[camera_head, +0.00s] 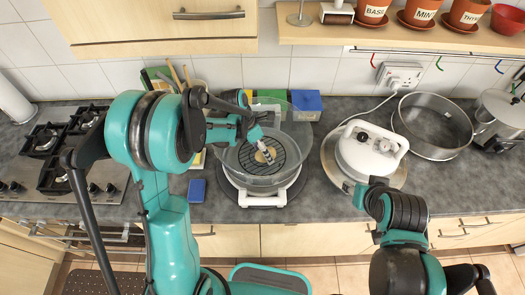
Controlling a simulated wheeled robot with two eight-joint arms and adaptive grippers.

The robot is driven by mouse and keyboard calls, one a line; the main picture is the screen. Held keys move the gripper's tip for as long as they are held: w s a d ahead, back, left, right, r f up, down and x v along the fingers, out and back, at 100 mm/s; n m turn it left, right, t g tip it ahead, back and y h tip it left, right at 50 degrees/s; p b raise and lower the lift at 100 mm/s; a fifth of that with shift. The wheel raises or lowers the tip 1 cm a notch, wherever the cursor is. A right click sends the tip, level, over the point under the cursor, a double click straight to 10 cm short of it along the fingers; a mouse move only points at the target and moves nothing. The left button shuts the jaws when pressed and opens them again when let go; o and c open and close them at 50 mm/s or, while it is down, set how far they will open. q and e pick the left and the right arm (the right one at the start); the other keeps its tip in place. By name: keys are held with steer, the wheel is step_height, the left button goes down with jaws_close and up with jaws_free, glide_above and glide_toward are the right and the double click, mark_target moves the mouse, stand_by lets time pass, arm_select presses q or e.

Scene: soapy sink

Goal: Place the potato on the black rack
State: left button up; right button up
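A small tan potato (266,156) shows through the clear glass bowl, over the round black rack (284,165). I cannot tell whether it rests on the rack or hangs just above it. My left gripper (263,146) reaches down into the bowl from the left, its tip right at the potato. Its fingers are small and partly hidden, so I cannot tell whether they are shut on it.
The glass bowl (303,130) stands in a white base (249,199); its wall surrounds my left gripper. A white lid-like appliance (366,155) sits to the right, with a large pot (436,122) beyond. A blue sponge (197,190) and a stove (62,143) are left.

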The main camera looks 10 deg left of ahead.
arm_select(q)
steer(key=shift+r, duration=0.15)
steer(key=shift+r+p, duration=0.3)
steer(key=p+v, duration=0.1)
steer(key=v, duration=1)
steer(key=s+a+r+m+t+y, duration=0.1)
steer(key=s+r+m+t+y, duration=0.1)
steer(key=s+m, duration=0.6)
steer(key=s+a+r+m+t+y, duration=0.1)
steer(key=s+r+m+t, duration=0.3)
steer(key=m, duration=1.4)
steer(key=s+a+t, duration=0.1)
steer(key=s, duration=0.3)
steer(key=shift+s+a+m+y, duration=0.2)
steer(key=shift+a+m+y, duration=0.1)
steer(key=shift+y, duration=0.1)
